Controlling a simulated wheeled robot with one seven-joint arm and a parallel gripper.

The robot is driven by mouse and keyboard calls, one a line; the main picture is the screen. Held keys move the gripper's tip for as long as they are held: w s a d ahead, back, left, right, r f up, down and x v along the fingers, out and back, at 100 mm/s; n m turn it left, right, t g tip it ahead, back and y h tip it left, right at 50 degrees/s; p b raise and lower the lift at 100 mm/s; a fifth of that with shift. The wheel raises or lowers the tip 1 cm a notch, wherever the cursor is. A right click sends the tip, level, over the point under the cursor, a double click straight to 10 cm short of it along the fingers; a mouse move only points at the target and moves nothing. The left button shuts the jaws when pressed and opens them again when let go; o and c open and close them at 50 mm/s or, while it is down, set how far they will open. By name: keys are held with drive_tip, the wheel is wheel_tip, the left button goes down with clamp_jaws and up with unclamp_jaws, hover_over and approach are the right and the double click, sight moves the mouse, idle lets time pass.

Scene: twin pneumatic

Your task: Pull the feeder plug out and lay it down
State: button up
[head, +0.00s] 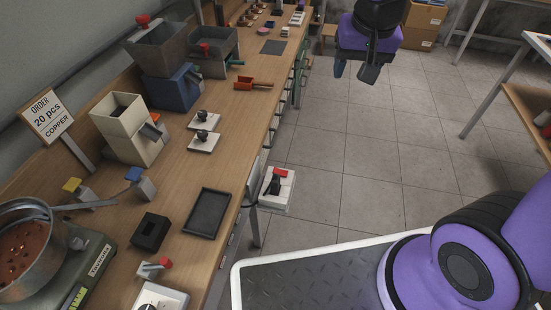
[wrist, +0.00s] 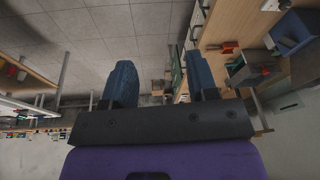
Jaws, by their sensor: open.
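My gripper (head: 354,72) hangs over the floor at the top right of the head view, clear of the bench. Its two blue fingers stand apart and empty, as the wrist view (wrist: 163,82) also shows. On the bench stand a cream feeder (head: 127,130), a blue-grey feeder with a dark hopper (head: 165,50) and a grey feeder bin (head: 220,50) behind. Red pieces show on the dark hopper and the grey bin, and an orange piece on the cream feeder. I cannot tell which part is the feeder plug.
The wooden bench (head: 236,135) carries a black tray (head: 206,213), white plates with dark knobs, a red scoop (head: 251,84) and a pan of copper pieces (head: 24,250) on a scale. The tiled floor is open.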

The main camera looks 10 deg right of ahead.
drive_tip(key=w+a+f+m+g, duration=0.1)
drive_tip(key=w+a+f, duration=0.1)
drive_tip(key=a+f, duration=0.3)
drive_tip(key=w+a+f, duration=0.2)
drive_tip(key=a+f, duration=0.1)
drive_tip(key=f, duration=0.4)
drive_tip(key=m+g, duration=0.1)
drive_tip(key=g, duration=0.1)
hover_over(275, 178)
drive_tip(key=f, duration=1.3)
drive_tip(key=shift+w+d, duration=0.1)
drive_tip(key=shift+d, duration=0.15)
drive_tip(key=shift+a+f, duration=0.2)
drive_tip(key=shift+f, duration=0.3)
wheel_tip(275, 178, down, 11)
drive_tip(key=shift+r, duration=0.2)
clamp_jaws()
drive_tip(key=c, duration=0.7)
unclamp_jaws()
drive_tip(key=shift+c, duration=0.2)
clamp_jaws()
